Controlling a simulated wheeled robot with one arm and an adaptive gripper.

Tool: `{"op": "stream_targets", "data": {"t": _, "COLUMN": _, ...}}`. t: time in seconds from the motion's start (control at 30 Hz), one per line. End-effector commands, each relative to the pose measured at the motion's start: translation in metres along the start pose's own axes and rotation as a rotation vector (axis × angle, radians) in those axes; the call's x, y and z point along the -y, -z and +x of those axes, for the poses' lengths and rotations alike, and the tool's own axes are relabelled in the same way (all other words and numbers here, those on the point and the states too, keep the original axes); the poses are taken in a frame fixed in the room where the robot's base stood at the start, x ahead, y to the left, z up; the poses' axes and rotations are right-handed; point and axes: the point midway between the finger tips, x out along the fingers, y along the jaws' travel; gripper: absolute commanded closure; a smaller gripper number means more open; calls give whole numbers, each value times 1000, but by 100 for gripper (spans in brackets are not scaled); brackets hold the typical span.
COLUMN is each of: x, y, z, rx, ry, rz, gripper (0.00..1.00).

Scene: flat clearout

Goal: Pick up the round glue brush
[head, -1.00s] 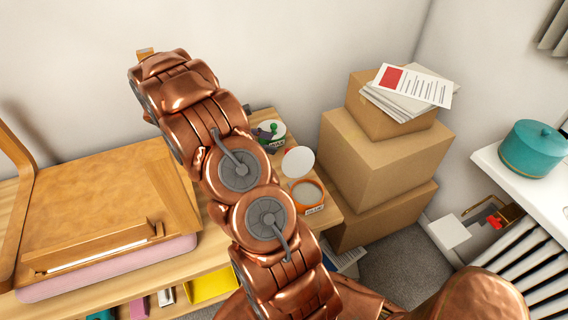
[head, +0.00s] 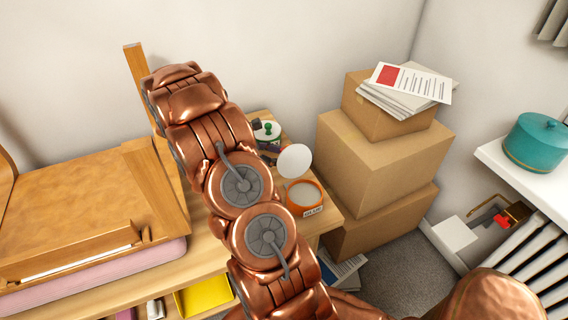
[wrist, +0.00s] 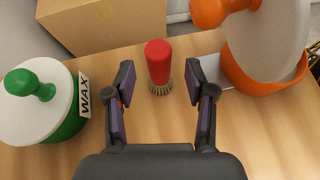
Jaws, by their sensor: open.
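My gripper (wrist: 160,85) is open and empty, with one dark finger to the left and one to the right of the brush's base. The brush appears between or just beyond the fingertips; I cannot tell which, and I see no contact. In the head view I cannot make out the brush or my gripper; my arm covers much of that area.
A green wax tin (wrist: 68,122) with a white lid and green knob stands left of the brush. An orange tin (wrist: 262,88) stands to the right; it also shows in the head view (head: 306,208). Cardboard boxes (head: 385,160) are stacked beyond the table's edge.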

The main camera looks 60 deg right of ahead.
Motion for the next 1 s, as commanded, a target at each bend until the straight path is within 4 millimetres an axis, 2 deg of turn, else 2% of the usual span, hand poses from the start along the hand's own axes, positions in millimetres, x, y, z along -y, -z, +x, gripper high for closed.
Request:
{"op": "stream_targets", "data": {"t": 0.03, "x": 0, "y": 5, "z": 10, "rx": 0, "ry": 2, "rz": 0, "gripper": 45}}
{"op": "stream_targets", "data": {"t": 0.2, "x": -1, "y": 4, "z": 28, "rx": -2, "ry": -1, "rz": 2, "gripper": 45}}
{"op": "stream_targets", "data": {"t": 0.43, "x": -1, "y": 2, "z": 28, "rx": -2, "ry": -3, "rz": 1, "gripper": 45}}
{"op": "stream_targets", "data": {"t": 0.9, "x": -1, "y": 2, "z": 28, "rx": -1, "ry": -2, "rz": 1, "gripper": 93}}
{"op": "stream_targets", "data": {"t": 1.0, "x": -1, "y": 2, "z": 28, "rx": -1, "ry": -2, "rz": 1, "gripper": 100}}
